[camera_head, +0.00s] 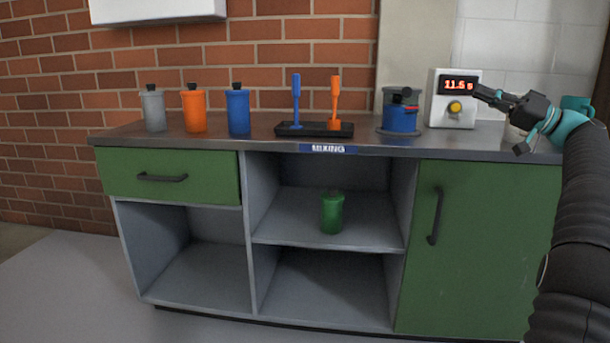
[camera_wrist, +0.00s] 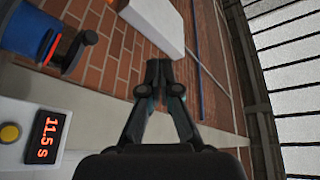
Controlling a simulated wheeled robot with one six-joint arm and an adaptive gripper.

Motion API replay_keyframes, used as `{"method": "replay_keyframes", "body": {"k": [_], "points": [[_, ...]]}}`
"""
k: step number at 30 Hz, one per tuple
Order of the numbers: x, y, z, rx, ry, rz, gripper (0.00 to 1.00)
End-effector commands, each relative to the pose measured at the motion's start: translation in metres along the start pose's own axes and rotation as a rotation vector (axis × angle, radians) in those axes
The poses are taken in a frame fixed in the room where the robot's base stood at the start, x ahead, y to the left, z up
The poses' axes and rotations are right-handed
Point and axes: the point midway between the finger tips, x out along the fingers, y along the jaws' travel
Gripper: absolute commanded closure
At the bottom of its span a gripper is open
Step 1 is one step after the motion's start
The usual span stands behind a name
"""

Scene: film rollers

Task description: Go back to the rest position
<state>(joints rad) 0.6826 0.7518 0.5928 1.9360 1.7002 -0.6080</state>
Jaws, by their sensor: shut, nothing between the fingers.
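My gripper (camera_head: 484,92) is at the right of the head view, with its tip close to the front of the timer box (camera_head: 437,110). Whether the tip touches the box cannot be told. In the wrist view my gripper (camera_wrist: 159,75) has its two fingers together with nothing between them. The timer's display reads 11.5 s, and its yellow knob (camera_head: 454,107) is below the display. The timer box also shows at the lower left of the wrist view (camera_wrist: 14,158).
The counter (camera_head: 360,142) holds grey (camera_head: 154,110), orange (camera_head: 194,110) and blue (camera_head: 238,111) bottles, a black rack (camera_head: 315,130) with blue and orange tools, and a blue canister (camera_head: 402,118). A green bottle (camera_head: 332,214) stands on the shelf. The drawer (camera_head: 170,176) and green door (camera_head: 465,250) are closed.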

Motion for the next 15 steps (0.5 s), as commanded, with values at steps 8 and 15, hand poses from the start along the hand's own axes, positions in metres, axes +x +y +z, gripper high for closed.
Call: {"method": "replay_keyframes", "body": {"k": [8, 15], "points": [[0.064, -0.009, 0.022, 0.132, -0.079, 0.154, 1.00], [0.123, -0.027, 0.082, 0.278, -0.197, 0.392, 1.00]]}}
